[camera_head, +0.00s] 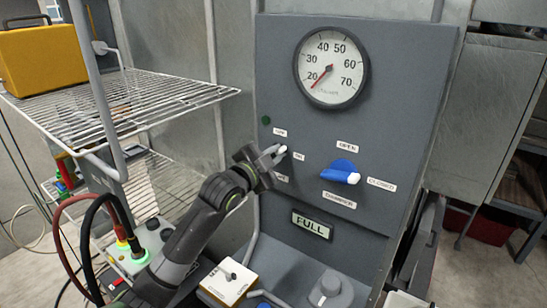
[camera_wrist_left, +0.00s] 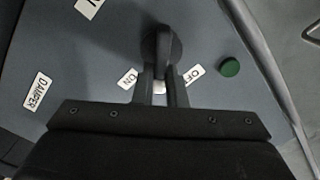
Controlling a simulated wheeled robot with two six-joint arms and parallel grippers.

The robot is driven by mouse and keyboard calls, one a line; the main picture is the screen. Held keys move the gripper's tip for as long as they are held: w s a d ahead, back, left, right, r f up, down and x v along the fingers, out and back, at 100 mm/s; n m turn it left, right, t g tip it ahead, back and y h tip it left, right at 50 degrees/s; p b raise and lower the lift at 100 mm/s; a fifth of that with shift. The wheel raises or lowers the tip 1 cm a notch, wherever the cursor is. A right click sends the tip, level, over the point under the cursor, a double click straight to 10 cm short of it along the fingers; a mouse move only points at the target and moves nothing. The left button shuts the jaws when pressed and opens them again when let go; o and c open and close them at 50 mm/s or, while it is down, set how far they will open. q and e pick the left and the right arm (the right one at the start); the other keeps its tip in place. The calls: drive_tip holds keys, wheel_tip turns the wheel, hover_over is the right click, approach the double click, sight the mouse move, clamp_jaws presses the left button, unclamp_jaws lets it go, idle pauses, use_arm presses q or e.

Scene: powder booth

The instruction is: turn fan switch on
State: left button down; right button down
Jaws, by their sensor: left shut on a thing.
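The fan switch (camera_head: 282,151) is a small lever with a pale tip on the grey control panel (camera_head: 400,80), below the gauge. In the left wrist view the fan switch (camera_wrist_left: 161,45) shows as a dark rounded body, with a white bit between the fingers. An ON label (camera_wrist_left: 128,78) lies on its left and an OFF label (camera_wrist_left: 194,75) on its right; the lever shows between them. My left gripper (camera_head: 272,157) is shut on the switch; its fingers (camera_wrist_left: 160,90) partly hide it. My right gripper is not in view.
A round pressure gauge (camera_head: 331,68) is above. A blue damper handle (camera_head: 340,172) with a white tip is to the right. A green button (camera_wrist_left: 229,67) is close to the switch. A wire shelf (camera_head: 130,105) with a yellow case (camera_head: 40,57) stands left of the panel.

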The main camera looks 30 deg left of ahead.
use_arm(q)
drive_tip(key=shift+d+f+m+b, duration=0.15)
drive_tip(key=shift+m+b, duration=0.4)
drive_tip(key=shift+m, duration=0.75)
drive_tip(key=shift+f+m+b, duration=0.3)
drive_tip(key=shift+m+b, duration=0.3)
drive_tip(key=shift+m, duration=0.7)
drive_tip(key=shift+d+f+m+b, duration=0.15)
drive_tip(key=shift+m+b, duration=0.4)
drive_tip(key=shift+m, duration=0.75)
drive_tip(key=shift+a+f+m, duration=0.1)
drive_tip(key=shift+m, duration=0.2)
drive_tip(key=c, duration=1.5)
unclamp_jaws()
drive_tip(key=shift+o, duration=0.2)
drive_tip(key=s+a+b, duration=0.2)
drive_tip(key=s, duration=1.5)
drive_tip(key=shift+s+a, duration=0.15)
